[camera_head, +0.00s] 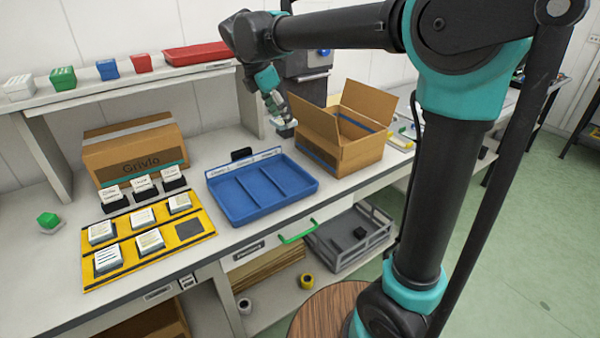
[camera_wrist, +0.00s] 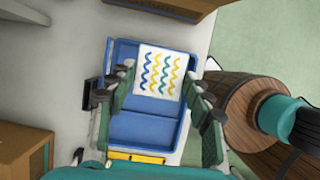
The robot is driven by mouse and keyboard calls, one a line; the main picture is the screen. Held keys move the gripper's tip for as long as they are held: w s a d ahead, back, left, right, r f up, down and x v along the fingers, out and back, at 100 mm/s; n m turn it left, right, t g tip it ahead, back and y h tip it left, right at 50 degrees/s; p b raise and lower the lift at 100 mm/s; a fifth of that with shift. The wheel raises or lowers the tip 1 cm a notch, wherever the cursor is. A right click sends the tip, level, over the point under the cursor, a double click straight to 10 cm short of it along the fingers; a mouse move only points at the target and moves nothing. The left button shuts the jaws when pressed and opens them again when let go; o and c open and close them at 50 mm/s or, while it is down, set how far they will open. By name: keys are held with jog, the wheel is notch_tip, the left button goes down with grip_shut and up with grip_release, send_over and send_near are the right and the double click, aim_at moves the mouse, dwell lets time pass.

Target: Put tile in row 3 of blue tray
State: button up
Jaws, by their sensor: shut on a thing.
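My gripper (camera_head: 280,122) is shut on a white tile (camera_wrist: 160,75) with wavy blue and yellow lines. It holds the tile by its two opposite edges, flat side toward the wrist camera. The blue tray (camera_head: 262,213) lies on the bench with three compartments side by side, all empty, and small white labels along its back edge. In the head view the gripper is up above and behind the tray's right end. In the wrist view the tile covers part of the blue tray (camera_wrist: 150,138). The row numbers on the labels are too small to read.
An open cardboard box (camera_head: 345,155) stands close to the tray's right. A yellow mat (camera_head: 150,265) with several tiles and one bare dark square is to its left. A closed cardboard box (camera_head: 135,150) stands at the back left. A green block (camera_head: 48,219) lies far left.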

aim_at(288, 179)
notch_tip(288, 179, down, 20)
jog(key=shift+w+d+r, duration=0.1)
jog(key=shift+d, duration=0.05)
dwell(0.4)
jog(key=o, duration=1.2)
jog(key=shift+o, duration=0.2)
